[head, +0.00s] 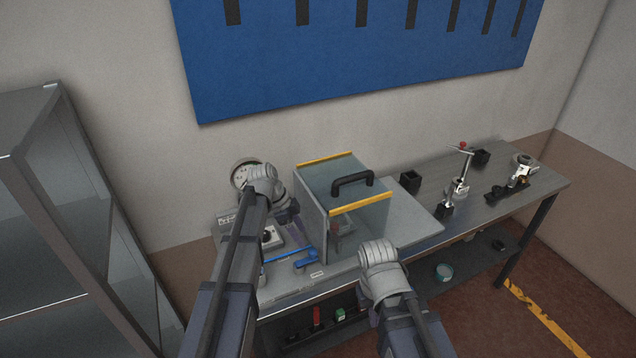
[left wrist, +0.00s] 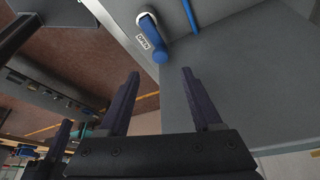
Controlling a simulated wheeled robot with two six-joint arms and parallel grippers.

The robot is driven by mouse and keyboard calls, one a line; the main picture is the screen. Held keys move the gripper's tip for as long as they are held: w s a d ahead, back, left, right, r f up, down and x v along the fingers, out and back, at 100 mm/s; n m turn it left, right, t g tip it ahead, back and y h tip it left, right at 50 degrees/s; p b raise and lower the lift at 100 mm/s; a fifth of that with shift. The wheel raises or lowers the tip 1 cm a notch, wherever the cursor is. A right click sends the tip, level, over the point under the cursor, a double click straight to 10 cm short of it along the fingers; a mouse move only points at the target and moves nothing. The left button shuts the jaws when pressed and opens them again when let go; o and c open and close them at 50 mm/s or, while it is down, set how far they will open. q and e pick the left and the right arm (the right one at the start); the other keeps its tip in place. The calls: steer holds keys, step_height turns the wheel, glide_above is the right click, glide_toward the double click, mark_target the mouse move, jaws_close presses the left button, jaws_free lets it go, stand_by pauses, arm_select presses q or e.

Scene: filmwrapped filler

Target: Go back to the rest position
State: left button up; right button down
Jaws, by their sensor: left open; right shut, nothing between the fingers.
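My left gripper (head: 298,232) hangs over the left part of the workbench, left of the clear-walled box. In the left wrist view my left gripper (left wrist: 160,85) has its two dark fingers spread, with nothing between them. A blue lever handle (left wrist: 155,38) beside an "OPEN" label lies beyond the fingertips, apart from them. In the head view the blue handle (head: 307,262) is on the bench front, below and right of the left gripper. My right arm is bent in front of the bench; its gripper (head: 373,317) is mostly hidden behind the arm, with no held object visible.
The clear box (head: 358,224) with yellow edges and a black handle (head: 352,183) stands on the workbench (head: 425,195). Black holders and metal fixtures (head: 459,182) stand to the right. The lower shelf (head: 474,263) holds small items. A glass-sided cabinet (head: 62,200) stands left.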

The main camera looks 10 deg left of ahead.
arm_select(q)
steer(key=s+d+f+n+y+b, duration=0.1)
steer(key=s+d+f+n+y, duration=0.1)
steer(key=s, duration=0.5)
steer(key=s+d+f+n+y+b, duration=0.2)
steer(key=s+d+n, duration=0.3)
steer(key=s, duration=0.3)
steer(key=s+d+f+n+g+y+b, duration=0.1)
steer(key=s+d+f+n, duration=0.1)
steer(key=s+n, duration=0.3)
steer(key=shift+s+d+y, duration=0.4)
steer(key=shift+s+d, duration=0.5)
steer(key=shift+s, duration=0.4)
stand_by(0.6)
